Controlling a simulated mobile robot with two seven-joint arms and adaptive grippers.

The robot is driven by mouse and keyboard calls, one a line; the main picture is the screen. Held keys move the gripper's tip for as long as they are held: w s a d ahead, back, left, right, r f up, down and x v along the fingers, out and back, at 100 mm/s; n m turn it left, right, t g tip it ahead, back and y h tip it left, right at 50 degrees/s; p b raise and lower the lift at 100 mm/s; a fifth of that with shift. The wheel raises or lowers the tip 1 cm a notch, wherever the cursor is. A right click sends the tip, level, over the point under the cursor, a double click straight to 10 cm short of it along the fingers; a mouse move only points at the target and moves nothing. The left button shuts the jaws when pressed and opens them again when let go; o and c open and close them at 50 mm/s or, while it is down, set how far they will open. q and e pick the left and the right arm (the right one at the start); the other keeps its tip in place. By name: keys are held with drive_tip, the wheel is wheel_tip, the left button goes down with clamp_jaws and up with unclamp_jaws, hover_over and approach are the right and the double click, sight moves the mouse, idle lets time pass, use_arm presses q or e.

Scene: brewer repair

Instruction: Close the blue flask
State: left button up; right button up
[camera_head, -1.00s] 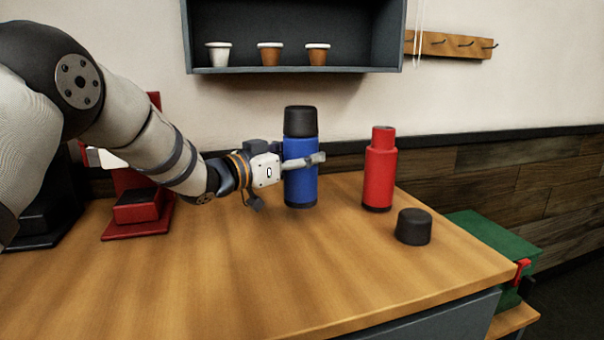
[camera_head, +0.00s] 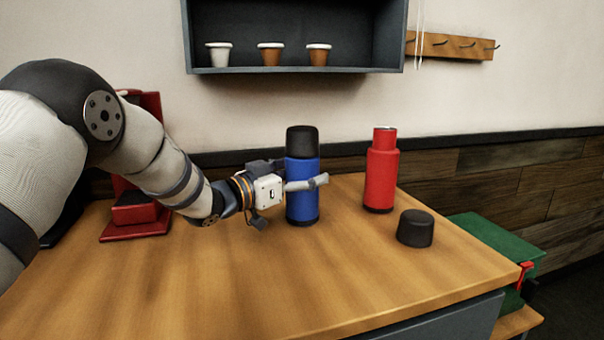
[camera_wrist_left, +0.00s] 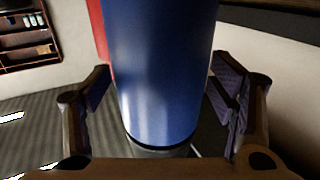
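The blue flask (camera_head: 303,205) stands upright near the middle of the counter, with a black cap (camera_head: 302,141) on its top. I cannot tell whether the cap is fully tightened, or whether the flask's base touches the counter. My left gripper (camera_head: 306,184) reaches in from the left, its fingers around the blue body below the cap. In the left wrist view the blue flask (camera_wrist_left: 158,75) fills the space between the two fingers (camera_wrist_left: 160,92), close to both pads. The flask's top is out of that view. My right gripper is not in view.
A red flask (camera_head: 380,178) without a cap stands to the right, with a loose black cap (camera_head: 415,228) in front of it. A red machine (camera_head: 135,215) is behind my left arm. A green box (camera_head: 495,240) is past the counter's right end. The counter front (camera_head: 230,290) is clear.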

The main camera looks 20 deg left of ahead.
use_arm(q)
drive_tip(key=shift+r, duration=0.15)
drive_tip(key=p+v, duration=0.2)
drive_tip(key=v, duration=1)
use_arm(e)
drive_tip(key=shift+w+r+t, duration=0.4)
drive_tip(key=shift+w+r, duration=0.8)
